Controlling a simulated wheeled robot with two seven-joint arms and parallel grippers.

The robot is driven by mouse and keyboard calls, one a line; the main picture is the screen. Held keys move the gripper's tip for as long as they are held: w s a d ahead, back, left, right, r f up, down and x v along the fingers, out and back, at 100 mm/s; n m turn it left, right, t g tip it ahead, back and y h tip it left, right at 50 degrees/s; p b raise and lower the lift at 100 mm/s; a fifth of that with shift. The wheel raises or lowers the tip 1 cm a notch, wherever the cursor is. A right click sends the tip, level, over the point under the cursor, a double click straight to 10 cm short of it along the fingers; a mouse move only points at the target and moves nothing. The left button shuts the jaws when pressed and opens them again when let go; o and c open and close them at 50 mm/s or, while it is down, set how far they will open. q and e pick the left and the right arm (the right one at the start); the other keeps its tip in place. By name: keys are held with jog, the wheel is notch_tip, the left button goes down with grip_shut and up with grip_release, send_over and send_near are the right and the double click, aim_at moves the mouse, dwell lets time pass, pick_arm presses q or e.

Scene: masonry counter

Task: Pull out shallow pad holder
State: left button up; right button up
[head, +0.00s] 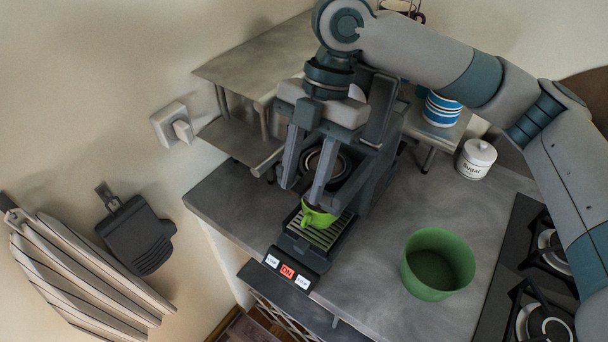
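A dark coffee machine (378,172) stands on the counter, with a round brewing part (340,164) at its front, partly behind my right gripper. I cannot clearly make out the shallow pad holder; my gripper hides much of the machine's front. My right gripper (301,193) points down in front of the machine. Its fingers are spread apart and nothing shows held between them. A green cup (318,216) sits on the machine's slotted drip tray (309,236), just below the right fingertip. I cannot tell whether finger and cup touch. My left gripper is not in view.
A green bowl (437,264) stands right of the machine, with a sugar jar (476,158) and a blue-striped container (441,110) behind. A stove (540,255) is at right. A metal shelf (255,65) stands left of the machine. Bare counter (225,203) lies at left.

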jog(key=shift+p, duration=0.5)
dwell(0.3)
grip_shut()
jog(key=shift+r+p, duration=1.45)
jog(key=shift+p, duration=0.05)
dwell(0.5)
jog(key=shift+r+p, duration=1.3)
jog(key=shift+r, duration=0.1)
